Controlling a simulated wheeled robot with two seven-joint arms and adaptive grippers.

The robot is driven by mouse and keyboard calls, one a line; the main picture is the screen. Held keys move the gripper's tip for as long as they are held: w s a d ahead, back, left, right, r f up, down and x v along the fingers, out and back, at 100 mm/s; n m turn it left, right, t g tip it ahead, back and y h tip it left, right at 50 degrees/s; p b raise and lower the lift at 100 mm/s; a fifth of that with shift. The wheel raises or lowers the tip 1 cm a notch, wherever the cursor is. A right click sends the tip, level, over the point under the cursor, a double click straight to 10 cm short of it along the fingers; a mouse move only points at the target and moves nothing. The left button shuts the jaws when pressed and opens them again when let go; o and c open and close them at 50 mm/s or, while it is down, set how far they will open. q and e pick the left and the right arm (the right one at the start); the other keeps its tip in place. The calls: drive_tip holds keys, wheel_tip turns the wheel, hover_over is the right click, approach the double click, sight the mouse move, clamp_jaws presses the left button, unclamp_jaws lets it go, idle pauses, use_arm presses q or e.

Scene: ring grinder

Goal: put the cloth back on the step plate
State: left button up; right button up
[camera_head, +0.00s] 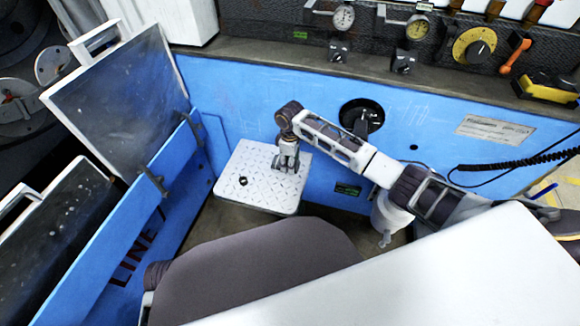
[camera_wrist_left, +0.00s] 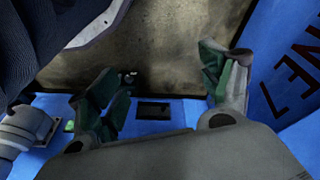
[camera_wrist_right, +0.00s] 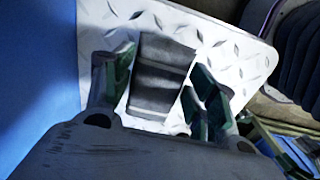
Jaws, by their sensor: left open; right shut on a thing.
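The step plate (camera_head: 240,165) is a pale diamond-tread plate against the blue panel; it fills the upper part of the right wrist view (camera_wrist_right: 225,45). My right gripper (camera_head: 287,162) is down at the plate's right side. In the right wrist view, its fingers (camera_wrist_right: 165,82) are on either side of the dark grey folded cloth (camera_wrist_right: 160,72), shut on it. The cloth lies over the plate; whether it touches the plate is not clear. My left gripper (camera_wrist_left: 168,85) is open and empty over the floor; the head view does not show it.
A small black object (camera_head: 243,181) sits on the plate's left part. The blue panel (camera_head: 240,95) with a round black opening (camera_head: 362,117) rises behind the plate. A blue guard (camera_head: 130,230) marked LINE stands at left. Dark floor (camera_wrist_left: 175,55) lies below my left gripper.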

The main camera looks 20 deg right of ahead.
wheel_tip(320, 180, down, 3)
drive_tip(key=shift+r+b, duration=0.1)
drive_tip(key=shift+b, duration=0.4)
drive_tip(key=shift+f, duration=0.25)
drive_tip(key=o, duration=0.7)
drive_tip(key=shift+f, duration=0.1)
drive_tip(key=shift+o, duration=1)
use_arm(q)
drive_tip(key=shift+w+d+r, duration=0.1)
drive_tip(key=shift+w+r, duration=0.1)
drive_tip(key=shift+r, duration=0.3)
drive_tip(key=shift+w+d+r, duration=0.1)
drive_tip(key=shift+w+r, duration=0.05)
drive_tip(key=shift+r, duration=0.35)
